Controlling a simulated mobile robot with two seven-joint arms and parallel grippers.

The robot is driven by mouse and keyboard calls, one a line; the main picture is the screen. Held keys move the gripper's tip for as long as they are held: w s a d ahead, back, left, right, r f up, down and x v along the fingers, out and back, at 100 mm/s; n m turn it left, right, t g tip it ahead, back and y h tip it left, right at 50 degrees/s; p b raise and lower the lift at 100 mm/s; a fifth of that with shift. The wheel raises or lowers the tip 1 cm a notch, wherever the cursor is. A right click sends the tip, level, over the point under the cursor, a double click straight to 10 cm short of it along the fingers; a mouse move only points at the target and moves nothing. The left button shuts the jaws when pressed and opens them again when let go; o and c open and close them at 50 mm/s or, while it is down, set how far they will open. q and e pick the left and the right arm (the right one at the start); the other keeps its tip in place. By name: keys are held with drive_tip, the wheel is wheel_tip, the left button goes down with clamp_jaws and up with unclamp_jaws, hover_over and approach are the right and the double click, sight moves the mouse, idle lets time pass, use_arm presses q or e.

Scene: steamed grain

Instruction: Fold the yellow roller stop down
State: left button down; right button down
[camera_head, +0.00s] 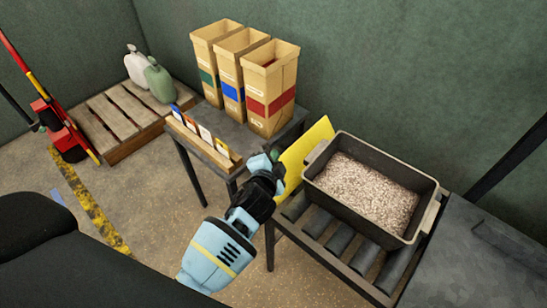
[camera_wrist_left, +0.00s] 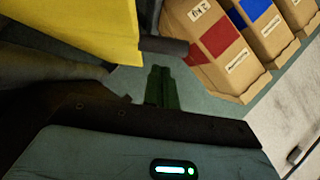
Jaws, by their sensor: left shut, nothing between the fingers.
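The yellow roller stop (camera_head: 303,152) is a flat yellow plate standing up, tilted, at the left end of the roller conveyor (camera_head: 340,237), beside the grain tub. It also fills the upper left of the left wrist view (camera_wrist_left: 70,28). My left gripper (camera_head: 277,171) is at the left side of the plate, close to its face; I cannot tell whether it touches. In the left wrist view its fingers (camera_wrist_left: 158,84) are shut and empty, below and right of the plate's edge. My right gripper is not in view.
A dark tub of grain (camera_head: 428,218) stands on the rollers just right of the plate. A small table (camera_head: 214,130) behind holds three cardboard boxes (camera_head: 268,90) and a wooden card holder (camera_head: 203,146). A pallet (camera_head: 120,115) with jugs stands at back left. The floor at left is partly clear.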

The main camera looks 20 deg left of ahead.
use_arm(q)
drive_tip(key=shift+a, duration=0.15)
drive_tip(key=shift+w+a+p, duration=0.15)
drive_tip(key=shift+a+p, duration=0.05)
drive_tip(key=shift+p, duration=0.25)
drive_tip(key=shift+w+a+f+n+g+h+p, duration=0.1)
drive_tip(key=shift+w+a+n+g+h+p, duration=0.1)
drive_tip(key=shift+a+p, duration=0.25)
drive_tip(key=shift+w+a+f+n+g+h+p, duration=0.1)
drive_tip(key=shift+a+n+p, duration=0.15)
drive_tip(key=shift+p, duration=0.25)
drive_tip(key=shift+w+a+f+n, duration=0.15)
drive_tip(key=shift+a+f, duration=0.4)
drive_tip(key=shift+f, duration=0.05)
drive_tip(key=shift+w+a+f+n, duration=0.1)
drive_tip(key=shift+w+a+f, duration=0.05)
drive_tip(key=shift+a+f, duration=0.4)
